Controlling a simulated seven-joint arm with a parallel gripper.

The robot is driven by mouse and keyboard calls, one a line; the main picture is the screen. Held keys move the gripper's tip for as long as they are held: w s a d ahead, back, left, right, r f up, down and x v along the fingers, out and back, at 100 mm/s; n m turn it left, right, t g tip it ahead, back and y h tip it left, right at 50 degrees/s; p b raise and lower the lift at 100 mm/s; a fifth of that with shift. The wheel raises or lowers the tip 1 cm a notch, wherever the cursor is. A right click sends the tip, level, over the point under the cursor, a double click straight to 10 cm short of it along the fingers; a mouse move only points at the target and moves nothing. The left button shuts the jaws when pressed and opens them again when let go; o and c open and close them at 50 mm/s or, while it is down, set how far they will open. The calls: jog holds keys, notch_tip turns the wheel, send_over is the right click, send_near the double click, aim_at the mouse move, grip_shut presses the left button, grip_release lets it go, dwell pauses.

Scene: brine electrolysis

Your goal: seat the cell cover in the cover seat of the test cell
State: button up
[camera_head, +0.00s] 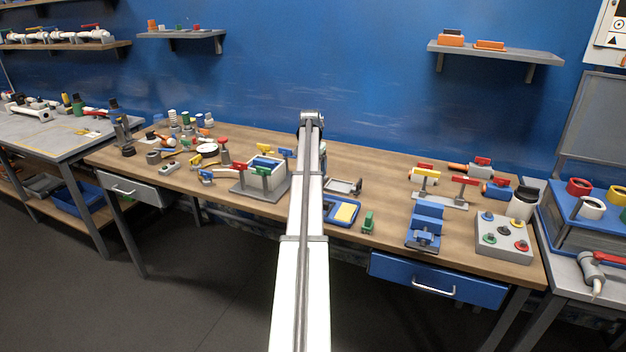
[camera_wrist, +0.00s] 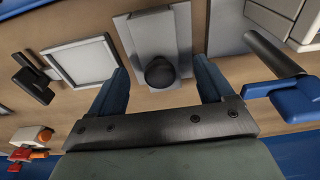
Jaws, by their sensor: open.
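The cell cover (camera_wrist: 129,34) appears to be the flat grey plate with a round black knob (camera_wrist: 160,72) in the wrist view. It lies on the wooden bench. My gripper (camera_wrist: 160,66) is open, with one finger on each side of the knob and visible gaps to it; I cannot tell how high the fingertips are. In the head view my arm hides the plate and gripper. The test cell (camera_head: 262,172) looks to be the grey, open-topped box with blue inside, left of my arm. Part of a grey box (camera_wrist: 280,14) shows upper right in the wrist view.
A pale framed tray (camera_wrist: 80,60) with a dark handle lies beside the plate. A blue handle with a dark rod (camera_wrist: 285,92) stands close to my right finger.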

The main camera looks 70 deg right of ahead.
jog(key=shift+d+f, duration=0.2)
jog(key=shift+f, duration=1.25)
jog(key=shift+c, duration=0.5)
jog(key=c, duration=1.1)
jog(key=shift+r, duration=0.15)
jog(key=shift+c, duration=0.2)
